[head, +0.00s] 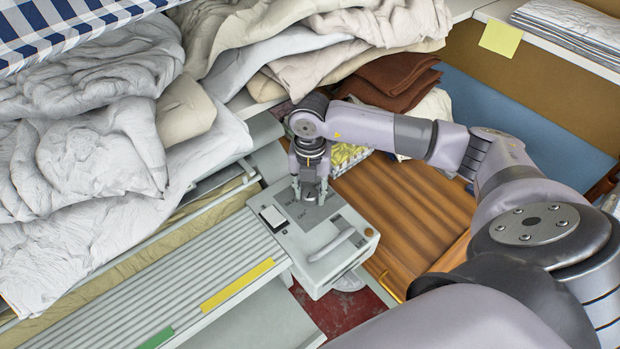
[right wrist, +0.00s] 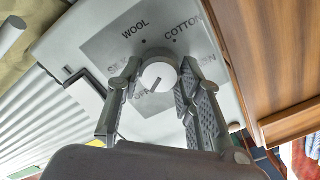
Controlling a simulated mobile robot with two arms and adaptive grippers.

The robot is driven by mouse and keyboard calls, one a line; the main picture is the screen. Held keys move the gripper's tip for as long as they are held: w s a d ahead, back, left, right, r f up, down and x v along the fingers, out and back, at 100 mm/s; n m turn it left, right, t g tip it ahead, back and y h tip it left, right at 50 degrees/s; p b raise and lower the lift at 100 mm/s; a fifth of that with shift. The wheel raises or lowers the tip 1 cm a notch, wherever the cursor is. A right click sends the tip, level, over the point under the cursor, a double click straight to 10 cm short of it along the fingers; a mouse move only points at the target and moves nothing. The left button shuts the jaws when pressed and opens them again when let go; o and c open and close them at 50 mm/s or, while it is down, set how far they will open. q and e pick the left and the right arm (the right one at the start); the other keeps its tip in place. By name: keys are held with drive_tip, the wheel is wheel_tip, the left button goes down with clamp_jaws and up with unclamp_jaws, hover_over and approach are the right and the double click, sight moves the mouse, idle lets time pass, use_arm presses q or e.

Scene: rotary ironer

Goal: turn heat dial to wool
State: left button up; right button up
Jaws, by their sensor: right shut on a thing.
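The heat dial (right wrist: 157,74) is a round pale knob on a grey label plate on the ironer's end housing (head: 325,262). My right gripper (right wrist: 158,85) points down at it and is shut on it, one finger on each side. In the head view the right gripper (head: 310,193) mostly hides the dial. WOOL (right wrist: 135,30) is printed above left of the dial and COTTON (right wrist: 184,36) above right. Labels at the sides and below are partly covered by fingers and knob. A dark pointer line on the knob slants toward its lower left. My left gripper is not in view.
A white switch (head: 272,216) sits left of the label plate and a raised handle (head: 332,245) in front. Rumpled white linen (head: 90,160) covers the left. Brown folded cloths (head: 400,75) lie behind my right arm. A wooden surface (head: 420,220) lies right of the housing.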

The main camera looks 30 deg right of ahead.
drive_tip(key=n+b, duration=0.5)
drive_tip(key=n, duration=0.1)
drive_tip(key=shift+f, duration=0.15)
drive_tip(key=n+b, duration=0.3)
drive_tip(key=shift+n, duration=0.3)
drive_tip(key=shift+r+n+b, duration=0.2)
drive_tip(key=shift+n+b, duration=0.5)
drive_tip(key=shift+n, duration=0.3)
drive_tip(key=o, duration=1.2)
drive_tip(key=shift+c, duration=0.2)
drive_tip(key=shift+r, duration=0.1)
